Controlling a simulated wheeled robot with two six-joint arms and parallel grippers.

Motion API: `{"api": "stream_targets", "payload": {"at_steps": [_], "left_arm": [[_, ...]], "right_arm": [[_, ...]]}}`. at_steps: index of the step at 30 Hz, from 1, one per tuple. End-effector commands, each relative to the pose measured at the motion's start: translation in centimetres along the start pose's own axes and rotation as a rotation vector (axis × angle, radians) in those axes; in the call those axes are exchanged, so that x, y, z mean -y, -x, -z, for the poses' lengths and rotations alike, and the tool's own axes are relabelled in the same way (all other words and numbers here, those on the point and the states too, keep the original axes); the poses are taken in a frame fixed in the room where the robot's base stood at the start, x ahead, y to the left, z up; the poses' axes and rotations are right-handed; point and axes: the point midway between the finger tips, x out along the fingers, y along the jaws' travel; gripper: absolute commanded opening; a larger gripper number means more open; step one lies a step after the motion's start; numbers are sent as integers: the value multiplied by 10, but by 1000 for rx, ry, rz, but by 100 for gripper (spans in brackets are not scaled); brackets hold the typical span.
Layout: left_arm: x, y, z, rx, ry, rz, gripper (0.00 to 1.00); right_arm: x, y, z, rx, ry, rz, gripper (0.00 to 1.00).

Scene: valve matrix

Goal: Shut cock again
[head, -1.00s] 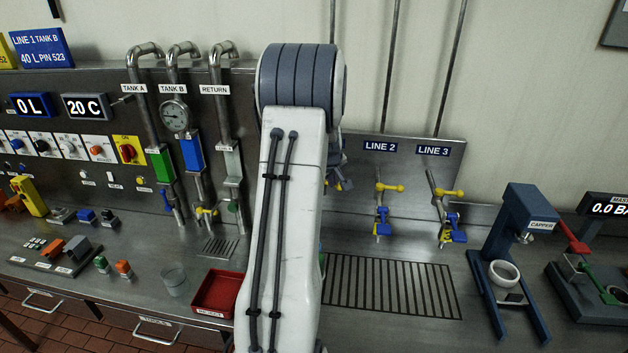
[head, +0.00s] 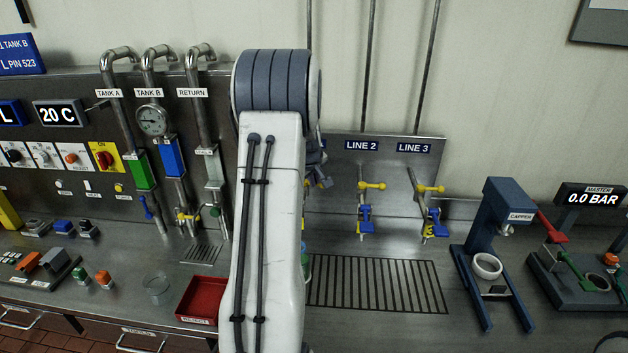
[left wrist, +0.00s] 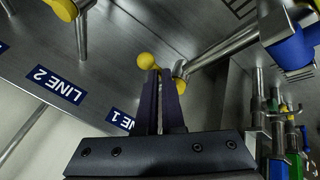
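Yellow-handled cocks stand under the panel labels LINE 2 (head: 361,145) and LINE 3 (head: 413,147). The LINE 2 cock's yellow handle (head: 372,186) and the LINE 3 cock's yellow handle (head: 430,189) both point sideways to the right. My left arm hides most of the LINE 1 cock in the head view. In the left wrist view my left gripper (left wrist: 160,72) is at the LINE 1 cock's yellow lever (left wrist: 146,61), near the LINE 1 label (left wrist: 121,120). Its dark fingers are close together with the lever between their tips. My right gripper is not in view.
A red reject tray (head: 199,299) and a clear beaker (head: 157,288) stand left of my arm. A blue capper (head: 510,205) and a pressure station (head: 590,270) stand at right.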

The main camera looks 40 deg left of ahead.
Motion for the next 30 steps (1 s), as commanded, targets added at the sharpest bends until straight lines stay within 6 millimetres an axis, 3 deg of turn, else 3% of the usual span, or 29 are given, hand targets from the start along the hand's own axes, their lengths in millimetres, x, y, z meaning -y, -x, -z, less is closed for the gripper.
{"api": "stream_targets", "payload": {"at_steps": [8,11,21,30], "left_arm": [[9,10,-16,11,-4,6,0],[12,24,-27,9,-8,0,0],[-7,95,-31,-2,-1,-2,0],[-16,119,-36,0,-1,-1,0]], "right_arm": [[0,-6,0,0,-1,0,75],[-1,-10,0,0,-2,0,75],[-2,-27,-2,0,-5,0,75],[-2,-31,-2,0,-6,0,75]]}}
